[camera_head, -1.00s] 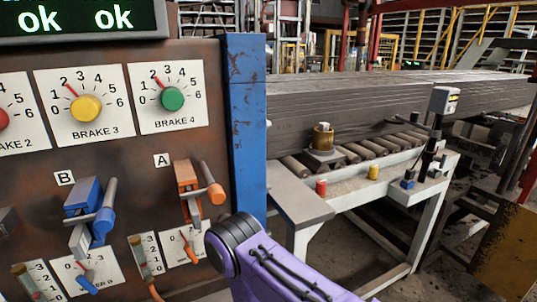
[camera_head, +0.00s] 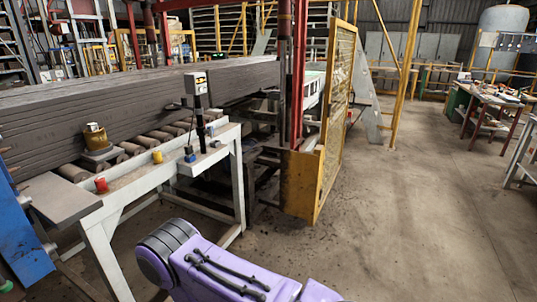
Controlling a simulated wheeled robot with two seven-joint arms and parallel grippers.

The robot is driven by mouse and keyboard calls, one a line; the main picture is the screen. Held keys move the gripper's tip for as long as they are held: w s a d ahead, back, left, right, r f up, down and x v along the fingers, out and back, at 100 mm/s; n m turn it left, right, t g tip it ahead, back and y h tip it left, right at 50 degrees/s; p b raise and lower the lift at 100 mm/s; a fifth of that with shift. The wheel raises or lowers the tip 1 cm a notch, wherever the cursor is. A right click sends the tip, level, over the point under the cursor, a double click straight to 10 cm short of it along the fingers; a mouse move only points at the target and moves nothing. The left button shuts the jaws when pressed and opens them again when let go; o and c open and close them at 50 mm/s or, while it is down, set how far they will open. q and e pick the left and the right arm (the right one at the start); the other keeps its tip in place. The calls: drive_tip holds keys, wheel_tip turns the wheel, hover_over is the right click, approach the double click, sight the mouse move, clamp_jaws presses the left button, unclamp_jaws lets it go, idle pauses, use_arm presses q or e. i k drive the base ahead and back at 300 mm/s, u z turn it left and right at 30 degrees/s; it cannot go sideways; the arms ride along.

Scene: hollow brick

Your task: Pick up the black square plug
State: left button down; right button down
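I cannot make out a black square plug in the head view. Small items on the workbench (camera_head: 487,95) at the far right are too small to tell apart. A purple link of my own arm shows at the bottom, but neither gripper is in view.
A white metal stand (camera_head: 140,181) with rollers, a red button (camera_head: 101,185) and a yellow button (camera_head: 157,157) is at the left. A blue post (camera_head: 20,240) is at the left edge. A yellow mesh guard (camera_head: 336,120) stands mid-view. Open concrete floor (camera_head: 420,220) lies to its right.

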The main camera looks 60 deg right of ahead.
sight(189, 150)
drive_tip(key=u, duration=0.05)
drive_tip(key=k, duration=0.15)
drive_tip(key=z, duration=0.9)
drive_tip(key=i, duration=0.7)
drive_tip(key=z, duration=1.25)
drive_tip(key=i, duration=1.1)
drive_tip(key=u, duration=0.4)
